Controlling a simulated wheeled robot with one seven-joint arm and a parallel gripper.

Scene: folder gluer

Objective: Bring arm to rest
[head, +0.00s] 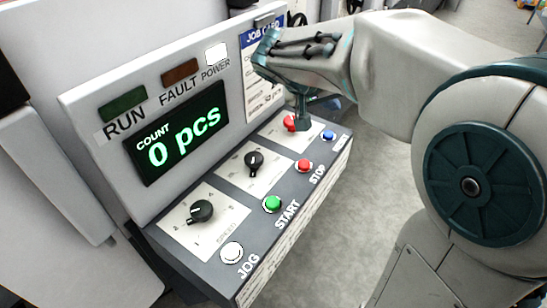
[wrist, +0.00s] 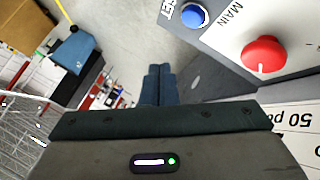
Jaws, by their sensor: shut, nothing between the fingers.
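My arm reaches in from the right in the head view, and my gripper (head: 303,122) points down over the far end of the control panel (head: 235,262). Its fingers are together and empty. In the wrist view my gripper (wrist: 158,72) also shows its fingers closed, with bare floor behind them. The red main knob (head: 290,123) is just beside the fingertips in the head view, partly covered by them. In the wrist view the red knob (wrist: 263,55) and the blue reset button (wrist: 194,16) lie to the right of the fingers, apart from them.
The panel carries a green start button (head: 272,203), a red stop button (head: 303,166), a white jog button (head: 231,252) and black dials (head: 200,211). The display (head: 178,135) reads 0 pcs. The white power lamp (head: 216,54) is bright. Open floor (head: 360,185) lies right of the panel.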

